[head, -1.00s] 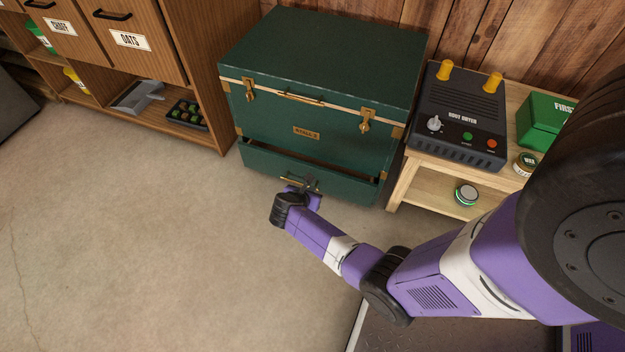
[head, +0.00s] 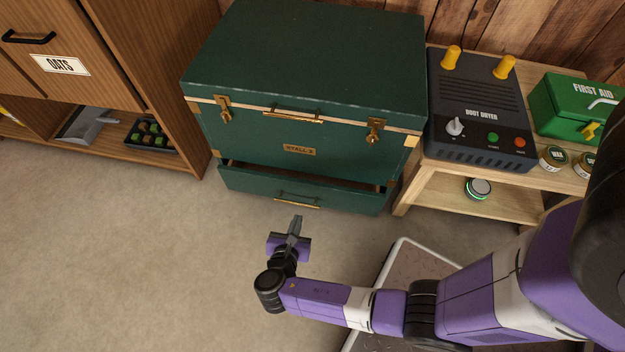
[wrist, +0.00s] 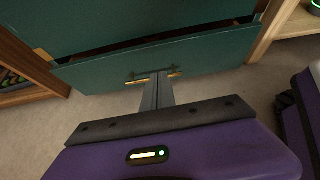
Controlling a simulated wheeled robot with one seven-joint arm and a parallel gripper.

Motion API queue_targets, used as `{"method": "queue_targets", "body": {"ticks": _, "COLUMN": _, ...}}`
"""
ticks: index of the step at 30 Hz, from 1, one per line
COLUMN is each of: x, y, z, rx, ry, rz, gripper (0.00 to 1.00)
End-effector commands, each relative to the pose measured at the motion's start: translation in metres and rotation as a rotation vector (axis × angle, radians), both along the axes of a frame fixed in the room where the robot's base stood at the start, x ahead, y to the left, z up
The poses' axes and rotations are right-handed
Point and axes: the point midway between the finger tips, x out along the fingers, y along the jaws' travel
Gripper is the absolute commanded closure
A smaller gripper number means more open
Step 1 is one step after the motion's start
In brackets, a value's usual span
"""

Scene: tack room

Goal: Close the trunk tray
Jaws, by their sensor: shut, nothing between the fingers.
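The green trunk (head: 300,65) stands on the floor against the wall, its lid shut. Its trunk tray (head: 240,183) is a drawer at the bottom, pulled out a little, with a dark gap above its front. The tray's brass handle (head: 297,200) is on the middle of that front. My gripper (head: 296,220) is in front of the tray, with its fingers together and empty. In the wrist view, the fingertips (wrist: 159,76) point at the tray front (wrist: 205,55) and overlap the handle (wrist: 140,75) in the picture; I cannot tell whether they touch.
A wooden bench (head: 415,170) with a boot dryer (head: 480,115) and a green first aid box (head: 570,108) stands close on the right. A wooden cabinet (head: 160,60) stands on the left. The floor (head: 130,260) in front is clear.

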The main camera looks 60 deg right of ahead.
Motion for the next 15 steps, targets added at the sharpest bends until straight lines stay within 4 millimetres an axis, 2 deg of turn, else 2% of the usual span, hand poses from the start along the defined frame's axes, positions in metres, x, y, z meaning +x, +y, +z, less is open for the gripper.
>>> {"method": "queue_targets", "body": {"ticks": 8, "x": 0.003, "y": -0.016, "z": -0.009, "rx": 0.0, "ry": -0.018, "rz": -0.025, "gripper": 1.0}}
{"method": "queue_targets", "body": {"ticks": 15, "x": 0.016, "y": -0.053, "z": -0.034, "rx": 0.001, "ry": -0.017, "rz": -0.026, "gripper": 1.0}}
